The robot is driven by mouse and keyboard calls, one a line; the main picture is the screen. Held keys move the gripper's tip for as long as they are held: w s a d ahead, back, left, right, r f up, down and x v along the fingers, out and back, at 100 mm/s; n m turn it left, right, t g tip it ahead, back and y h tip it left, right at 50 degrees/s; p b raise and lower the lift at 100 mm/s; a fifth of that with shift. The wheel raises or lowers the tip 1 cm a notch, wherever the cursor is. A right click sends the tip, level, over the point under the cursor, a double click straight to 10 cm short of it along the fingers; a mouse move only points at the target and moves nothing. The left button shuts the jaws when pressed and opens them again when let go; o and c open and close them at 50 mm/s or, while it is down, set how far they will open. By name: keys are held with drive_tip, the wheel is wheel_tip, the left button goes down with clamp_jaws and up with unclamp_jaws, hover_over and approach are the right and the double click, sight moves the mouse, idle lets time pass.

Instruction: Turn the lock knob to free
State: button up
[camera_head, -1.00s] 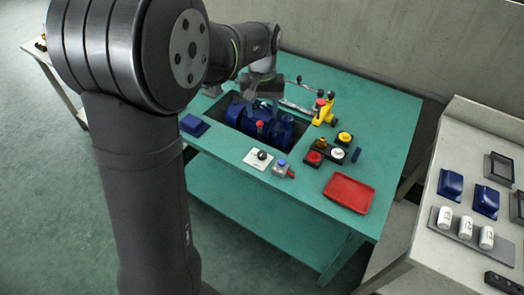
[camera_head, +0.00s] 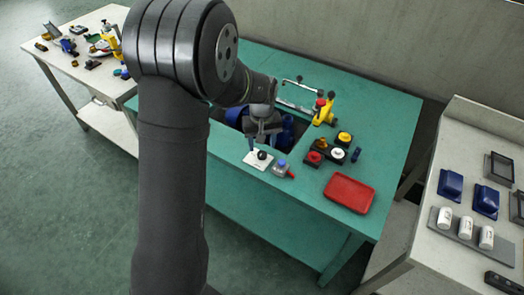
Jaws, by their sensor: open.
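A round black knob (camera_head: 262,155) sits on a white square plate (camera_head: 253,162) near the front edge of the green table; it looks like the lock knob, though no marking can be read. My gripper (camera_head: 264,144) is open and points down just above and behind the knob in the picture. I cannot tell whether its fingers touch the knob. The knob's pointing direction is too small to tell. A blue pump (camera_head: 286,132) in the table's recess is partly hidden behind my gripper and arm.
Close right of the plate is a grey block with a blue top and red handle (camera_head: 283,168). Farther right are several round buttons (camera_head: 337,153), a red tray (camera_head: 349,193) and a yellow clamp (camera_head: 325,110).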

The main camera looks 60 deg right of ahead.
sight(262, 154)
drive_tip(key=shift+f, duration=2.25)
drive_tip(key=shift+c, duration=0.2)
drive_tip(key=c, duration=0.9)
